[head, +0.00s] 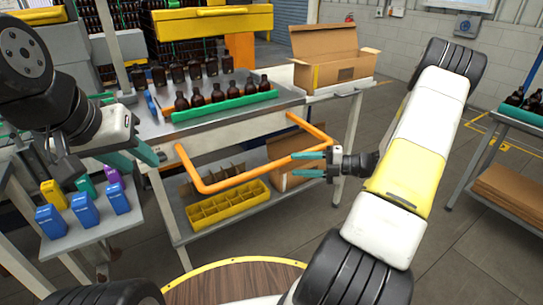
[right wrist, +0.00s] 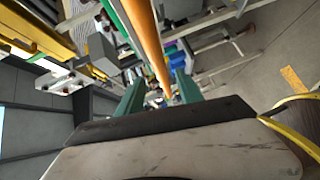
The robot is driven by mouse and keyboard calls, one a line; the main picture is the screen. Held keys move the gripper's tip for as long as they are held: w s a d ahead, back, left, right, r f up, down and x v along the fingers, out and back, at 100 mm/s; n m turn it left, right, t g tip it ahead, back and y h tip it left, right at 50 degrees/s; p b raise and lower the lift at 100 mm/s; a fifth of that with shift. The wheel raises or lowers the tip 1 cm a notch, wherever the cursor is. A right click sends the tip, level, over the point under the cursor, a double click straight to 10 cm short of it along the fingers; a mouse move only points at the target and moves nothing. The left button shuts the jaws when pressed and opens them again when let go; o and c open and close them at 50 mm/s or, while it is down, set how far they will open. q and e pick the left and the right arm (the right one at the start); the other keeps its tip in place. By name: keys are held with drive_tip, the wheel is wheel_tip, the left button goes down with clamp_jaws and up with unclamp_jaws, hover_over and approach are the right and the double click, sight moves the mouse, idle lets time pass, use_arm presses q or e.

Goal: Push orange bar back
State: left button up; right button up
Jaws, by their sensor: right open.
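The orange bar (head: 245,178) is a U-shaped tube reaching out from the front of the grey workbench, above its lower shelf. My right gripper (head: 297,164) is open beside the bar's right part in the head view, its teal fingers pointing left. In the right wrist view the bar (right wrist: 146,40) runs in line between the two open fingers (right wrist: 157,88). I cannot tell whether they touch it. My left gripper (head: 139,162) appears open and empty, left of the bar, near the workbench's left front.
Amber bottles in a green tray (head: 225,106) stand on the workbench (head: 225,128). A yellow crate (head: 228,206) sits on the lower shelf. An open cardboard box (head: 335,72) is at the back right. Blue, green, yellow and purple boxes stand on a side table (head: 95,237) at left.

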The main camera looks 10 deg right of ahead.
sight(283, 164)
drive_tip(key=x, duration=0.7)
drive_tip(key=shift+w+a, duration=0.2)
drive_tip(key=shift+a, duration=0.1)
clamp_jaws()
idle(1.1)
